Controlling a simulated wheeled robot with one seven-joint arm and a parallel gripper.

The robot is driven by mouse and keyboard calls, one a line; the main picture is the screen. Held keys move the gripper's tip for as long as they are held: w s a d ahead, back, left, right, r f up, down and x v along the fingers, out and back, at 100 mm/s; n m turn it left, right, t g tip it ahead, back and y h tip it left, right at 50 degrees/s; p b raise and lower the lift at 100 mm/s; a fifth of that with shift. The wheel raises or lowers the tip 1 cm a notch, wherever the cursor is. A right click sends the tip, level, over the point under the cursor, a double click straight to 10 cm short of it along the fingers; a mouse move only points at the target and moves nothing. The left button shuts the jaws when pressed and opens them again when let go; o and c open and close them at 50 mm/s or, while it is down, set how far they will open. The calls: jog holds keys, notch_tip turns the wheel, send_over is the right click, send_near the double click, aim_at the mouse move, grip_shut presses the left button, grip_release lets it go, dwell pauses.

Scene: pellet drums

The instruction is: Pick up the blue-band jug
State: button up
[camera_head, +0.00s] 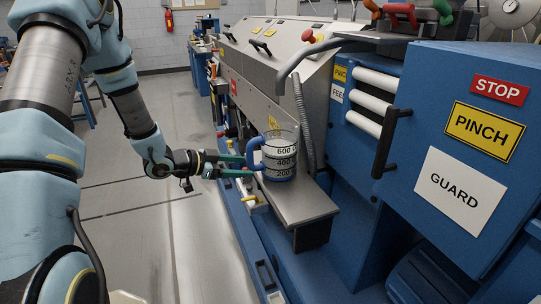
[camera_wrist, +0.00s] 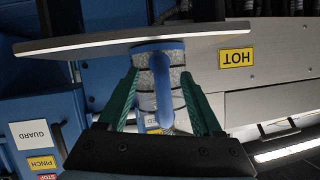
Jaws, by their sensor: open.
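The blue-band jug (camera_head: 282,158) is clear, with dark markings 600, 400 and 200, a blue handle and blue around its base. It stands upright on a grey metal shelf (camera_head: 302,207). My gripper (camera_head: 247,166) is open and reaches in from the left at the handle side. In the wrist view the jug (camera_wrist: 180,88) appears upside down, its handle toward me. The green fingers of my gripper (camera_wrist: 160,72) stand on either side of the handle and jug. I cannot tell whether either finger touches it.
A grey flexible hose (camera_head: 304,125) hangs close behind the jug. A blue machine guard (camera_head: 460,150) with a black handle stands to the right. A sloped grey machine panel (camera_head: 285,50) with a HOT label (camera_wrist: 236,57) is behind. Open floor (camera_head: 150,225) lies left.

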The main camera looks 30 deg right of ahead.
aim_at(255, 166)
jog(key=p+x, duration=0.2)
jog(key=x, duration=0.3)
jog(key=shift+d, duration=0.15)
jog(key=shift+w, duration=0.1)
grip_shut()
dwell(1.2)
